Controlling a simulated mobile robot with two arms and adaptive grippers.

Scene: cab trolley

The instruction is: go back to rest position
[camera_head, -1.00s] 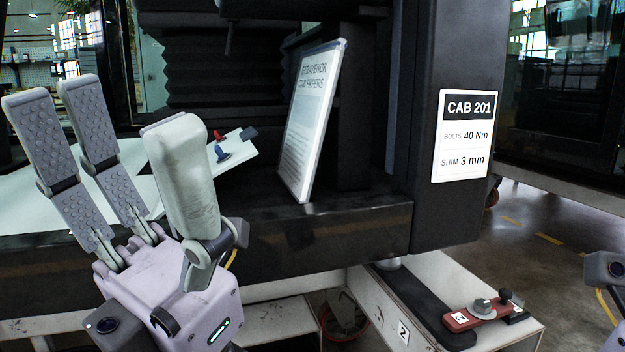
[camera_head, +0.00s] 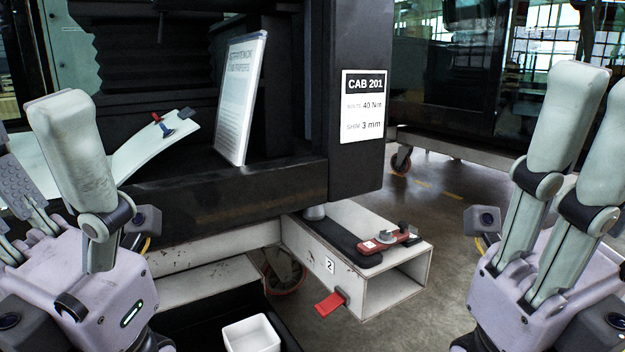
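My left gripper (camera_head: 48,150) is at the left edge, raised in front of a white curved panel (camera_head: 150,145). Its fingers stand apart with nothing visible between them, and part of it is cut off by the picture edge. My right gripper (camera_head: 580,150) is at the right edge, fingers pointing up over the open floor. I see the backs of two of its fingers; its inner side is hidden, and no held object shows. Both grippers are apart from the cab.
A paper holder (camera_head: 240,100) leans inside the cab above a dark sill (camera_head: 230,198). A sign reading CAB 201 (camera_head: 362,105) is on the post. A trolley beam (camera_head: 392,290) carries a red clamp (camera_head: 398,238). A red tab (camera_head: 328,304) and white bin (camera_head: 250,334) are below.

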